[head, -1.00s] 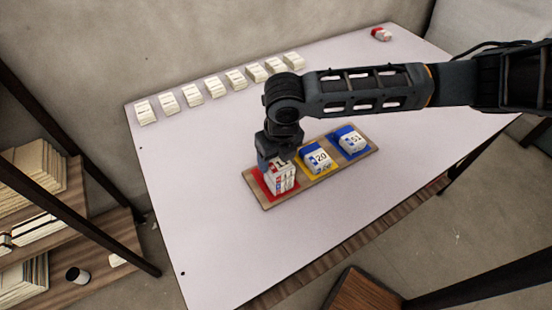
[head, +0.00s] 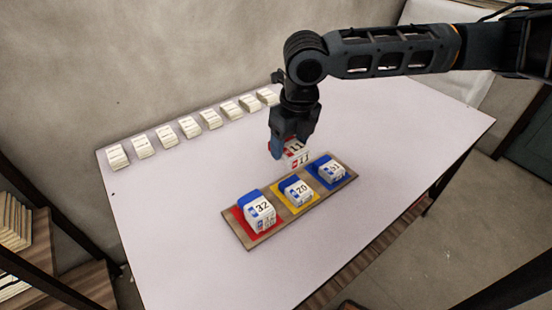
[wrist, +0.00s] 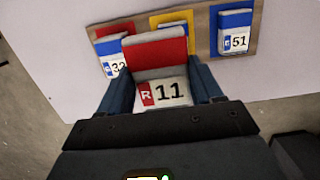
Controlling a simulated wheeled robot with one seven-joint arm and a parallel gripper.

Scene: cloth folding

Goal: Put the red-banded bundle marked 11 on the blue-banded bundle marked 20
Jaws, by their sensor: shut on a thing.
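My gripper (head: 291,146) is shut on the red-banded bundle marked 11 (head: 296,157) and holds it in the air behind the wooden board. In the wrist view the bundle marked 11 (wrist: 163,92) sits between the two fingers, its label readable. The blue-banded bundle marked 20 (head: 298,192) lies on the yellow square in the middle of the board (head: 252,243). In the wrist view the held bundle hides nearly all of bundle 20; the yellow square (wrist: 178,18) shows behind it.
Blue-banded bundle 32 (head: 260,212) is on the red square at the board's left. Blue-banded bundle 51 (head: 331,172) is on the blue square at its right. Several white bundles (head: 166,136) line the table's back edge. The white table (head: 170,210) is clear left of the board.

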